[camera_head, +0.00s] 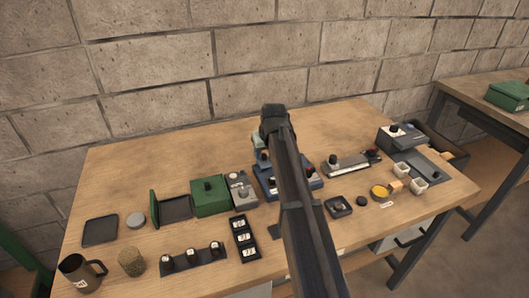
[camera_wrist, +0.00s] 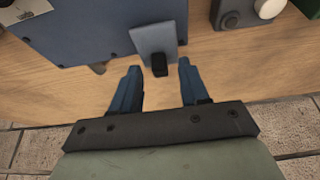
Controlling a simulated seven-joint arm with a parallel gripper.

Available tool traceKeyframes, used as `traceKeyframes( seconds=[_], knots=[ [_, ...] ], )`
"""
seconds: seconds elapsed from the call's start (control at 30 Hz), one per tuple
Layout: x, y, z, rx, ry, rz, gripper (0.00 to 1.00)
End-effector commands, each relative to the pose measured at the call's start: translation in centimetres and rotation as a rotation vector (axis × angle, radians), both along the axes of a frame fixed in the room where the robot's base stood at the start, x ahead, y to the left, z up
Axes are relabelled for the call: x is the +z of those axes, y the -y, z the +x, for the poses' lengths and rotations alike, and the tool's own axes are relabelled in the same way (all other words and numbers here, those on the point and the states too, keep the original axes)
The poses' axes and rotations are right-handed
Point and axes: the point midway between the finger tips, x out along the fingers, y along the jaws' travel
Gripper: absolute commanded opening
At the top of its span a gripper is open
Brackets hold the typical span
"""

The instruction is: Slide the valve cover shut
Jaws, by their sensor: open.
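The blue valve unit (camera_head: 266,186) stands mid-table in the head view, partly hidden behind my arm. In the wrist view its blue body (camera_wrist: 85,30) fills the upper left. A small grey-blue sliding plate (camera_wrist: 154,38), which looks like the valve cover, lies against it with a black knob (camera_wrist: 159,65) at its near end. My gripper (camera_wrist: 158,68) is open, with one blue finger on each side of the knob and a gap to both. I cannot tell whether the fingertips are level with the knob. The valve opening is not clearly visible.
A green box (camera_head: 210,196) and a grey box with a knob (camera_head: 243,190) stand left of the unit. A long grey rail fixture (camera_head: 345,164) lies to its right. A black three-cell tray (camera_head: 243,240) lies in front. The stone wall (camera_head: 200,70) rises behind the table.

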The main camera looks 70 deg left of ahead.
Motion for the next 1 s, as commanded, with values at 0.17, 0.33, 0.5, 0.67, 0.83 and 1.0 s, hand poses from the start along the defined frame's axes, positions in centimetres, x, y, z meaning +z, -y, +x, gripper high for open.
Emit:
traceKeyframes(
  seconds=[0.17,0.33,0.5,0.67,0.83,1.0],
  knots=[
    [-0.13,-0.07,0.00,0.000,0.000,0.001,0.45],
    [-0.10,-0.06,0.00,0.000,0.000,0.001,0.41],
    [-0.10,-0.05,0.00,0.000,0.000,0.001,0.25],
    [-0.09,-0.05,0.01,0.000,0.000,0.001,0.09],
    [-0.08,-0.06,0.03,0.000,0.001,0.001,0.00],
    [-0.08,-0.06,0.05,0.000,0.001,0.001,0.00]
  ],
)
